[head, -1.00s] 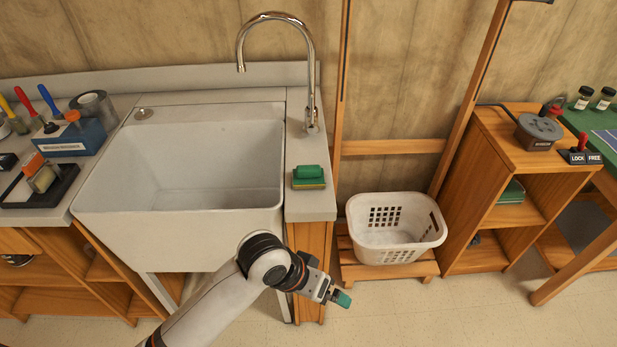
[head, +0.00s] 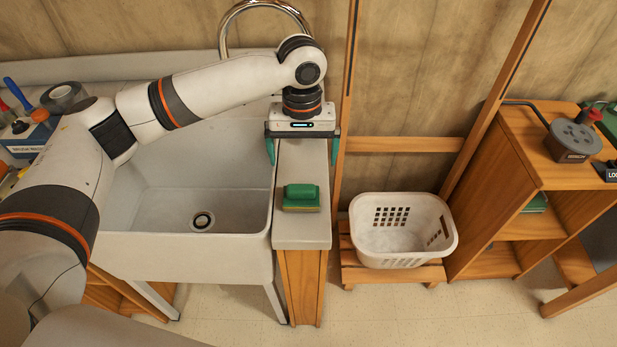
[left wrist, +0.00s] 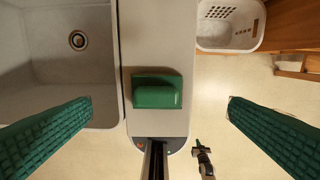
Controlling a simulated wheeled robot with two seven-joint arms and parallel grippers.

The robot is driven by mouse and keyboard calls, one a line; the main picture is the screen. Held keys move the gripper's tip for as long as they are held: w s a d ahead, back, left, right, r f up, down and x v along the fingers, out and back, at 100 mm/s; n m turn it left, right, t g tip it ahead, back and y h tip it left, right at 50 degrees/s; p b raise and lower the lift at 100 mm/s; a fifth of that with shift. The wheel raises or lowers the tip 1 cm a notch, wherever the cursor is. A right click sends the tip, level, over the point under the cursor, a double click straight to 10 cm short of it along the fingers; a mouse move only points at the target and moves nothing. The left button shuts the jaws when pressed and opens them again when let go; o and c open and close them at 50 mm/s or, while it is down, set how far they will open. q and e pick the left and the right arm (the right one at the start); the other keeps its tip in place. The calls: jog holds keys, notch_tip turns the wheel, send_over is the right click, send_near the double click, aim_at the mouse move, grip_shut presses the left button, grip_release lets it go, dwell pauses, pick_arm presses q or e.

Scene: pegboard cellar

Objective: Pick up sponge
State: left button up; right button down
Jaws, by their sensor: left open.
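The sponge (head: 301,197) has a green top over a yellowish lower layer. It lies on the narrow grey counter (head: 302,232) to the right of the sink. My left gripper (head: 303,152) is open and empty, above the counter and behind the sponge in the head view. Its green fingers point down, one on each side of the counter strip. In the left wrist view the sponge (left wrist: 157,92) lies below, between the two wide-apart fingers (left wrist: 160,115), touching neither. My right gripper does not show clearly in the head view.
The white sink (head: 150,245) with its drain adjoins the counter on the left. The chrome faucet (head: 232,22) stands behind my left arm. A white basket (head: 400,262) sits on a low wooden stand at right, by a wooden shelf (head: 520,180).

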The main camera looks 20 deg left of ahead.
aim_at(301, 189)
pick_arm(q)
jog(key=f, duration=0.1)
jog(key=s+f, duration=0.1)
jog(key=f, duration=0.1)
jog(key=s+f, duration=0.1)
jog(key=shift+f+p, duration=0.3)
jog(key=shift+p, duration=0.05)
notch_tip(301, 189, down, 3)
jog(key=shift+f+p, duration=0.2)
jog(key=shift+p, duration=0.2)
notch_tip(301, 189, down, 2)
jog(key=shift+f, duration=0.5)
jog(key=shift+c, duration=0.3)
jog(key=c, duration=1.3)
notch_tip(301, 189, up, 10)
jog(key=shift+r+b, duration=0.1)
jog(key=shift+b, duration=0.3)
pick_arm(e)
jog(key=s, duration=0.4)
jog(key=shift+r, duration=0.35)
